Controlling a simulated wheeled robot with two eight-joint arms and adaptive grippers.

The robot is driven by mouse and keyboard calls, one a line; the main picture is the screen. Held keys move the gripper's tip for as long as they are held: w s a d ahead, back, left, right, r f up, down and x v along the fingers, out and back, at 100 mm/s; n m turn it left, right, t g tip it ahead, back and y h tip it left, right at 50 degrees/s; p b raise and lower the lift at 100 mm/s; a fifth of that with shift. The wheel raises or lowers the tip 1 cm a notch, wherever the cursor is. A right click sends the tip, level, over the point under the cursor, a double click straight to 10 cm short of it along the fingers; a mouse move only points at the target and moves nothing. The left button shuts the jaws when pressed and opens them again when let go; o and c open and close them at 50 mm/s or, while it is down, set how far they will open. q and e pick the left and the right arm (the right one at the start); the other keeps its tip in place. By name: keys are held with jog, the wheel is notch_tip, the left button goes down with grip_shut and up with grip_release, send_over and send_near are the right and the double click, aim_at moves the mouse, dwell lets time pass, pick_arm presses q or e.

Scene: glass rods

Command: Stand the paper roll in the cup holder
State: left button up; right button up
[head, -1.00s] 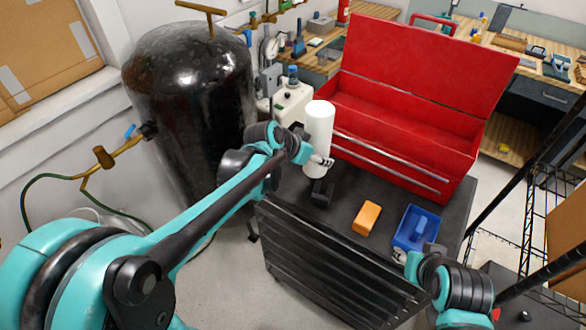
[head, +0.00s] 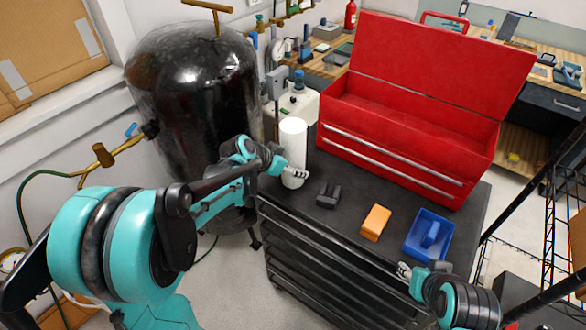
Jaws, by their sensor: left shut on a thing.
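The white paper roll (head: 293,138) is upright at the left end of the black cart top. Whether the roll's bottom touches the cart top is hard to tell. A small black piece with upright prongs (head: 328,196), which looks like the cup holder, stands on the cart to the right of the roll, apart from it. My right gripper (head: 404,270) is by the cart's front edge, below the blue bin; its finger opening is too small to read.
An open red toolbox (head: 400,150) fills the back of the cart top (head: 345,228). An orange block (head: 376,222) and a blue bin (head: 428,234) with a blue thing inside lie to the right. A black tank (head: 195,95) stands to the left.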

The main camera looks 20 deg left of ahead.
pick_arm(q)
jog(key=o, duration=1.3)
jog(key=shift+f, duration=0.1)
jog(key=shift+r, duration=0.2)
jog(key=p+v, duration=0.4)
jog(key=v, duration=0.7)
jog(key=s+d+n+y, duration=0.1)
jog(key=s+n, duration=0.1)
jog(key=s, duration=0.4)
jog(key=s+d+n+y, duration=0.1)
jog(key=s+n+y, duration=0.1)
jog(key=s, duration=0.4)
jog(key=s+d+f+n+y, duration=0.1)
jog(key=s+n, duration=0.1)
jog(key=s, duration=0.5)
jog(key=shift+s+d+g+y, duration=0.1)
jog(key=shift+d+g+y, duration=0.2)
jog(key=shift+d, duration=0.1)
